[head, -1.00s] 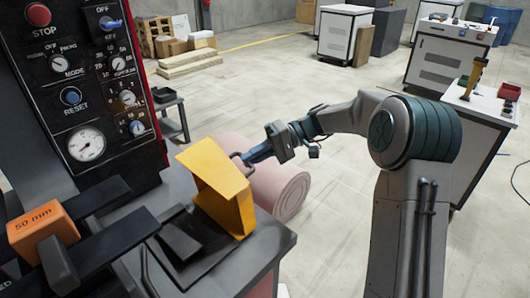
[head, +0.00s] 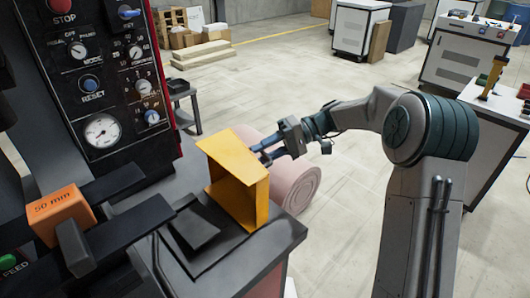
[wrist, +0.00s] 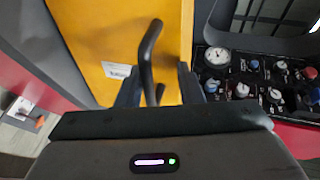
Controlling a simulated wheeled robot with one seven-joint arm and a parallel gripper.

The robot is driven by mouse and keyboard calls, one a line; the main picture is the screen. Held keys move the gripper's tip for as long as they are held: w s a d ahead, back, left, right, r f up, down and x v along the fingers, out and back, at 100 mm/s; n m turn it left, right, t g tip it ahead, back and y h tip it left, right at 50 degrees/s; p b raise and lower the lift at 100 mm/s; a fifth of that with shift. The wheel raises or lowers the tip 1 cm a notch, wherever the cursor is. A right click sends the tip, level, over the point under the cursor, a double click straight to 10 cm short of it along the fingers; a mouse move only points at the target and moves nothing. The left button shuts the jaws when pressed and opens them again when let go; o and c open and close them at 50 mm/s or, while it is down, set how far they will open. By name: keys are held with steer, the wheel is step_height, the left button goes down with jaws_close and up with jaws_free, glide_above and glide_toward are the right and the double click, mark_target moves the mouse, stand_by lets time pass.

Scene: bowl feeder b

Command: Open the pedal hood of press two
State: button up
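The yellow hood (head: 240,195) stands raised and tilted on the corner of the dark press bench, its hollow side facing the black pedal (head: 193,229). In the wrist view the hood's yellow face (wrist: 95,40) fills the upper middle, with a small white label and a dark bent handle (wrist: 148,50). My gripper (head: 264,156) is at the hood's far right side. Its fingers (wrist: 158,88) are apart, with the handle between them. The handle is nearer the left finger; I cannot tell whether they touch.
The press control panel (head: 105,75) with knobs and a gauge (head: 102,131) rises at the left. An orange 50 mm block (head: 60,213) sits on dark bars in front. A pink roll (head: 293,188) lies behind the hood. Open floor (head: 340,230) lies between bench and arm.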

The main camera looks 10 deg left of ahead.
steer(key=shift+w+d+r, duration=0.1)
steer(key=v, duration=1.3)
steer(key=shift+d, duration=0.35)
steer(key=shift+w, duration=0.1)
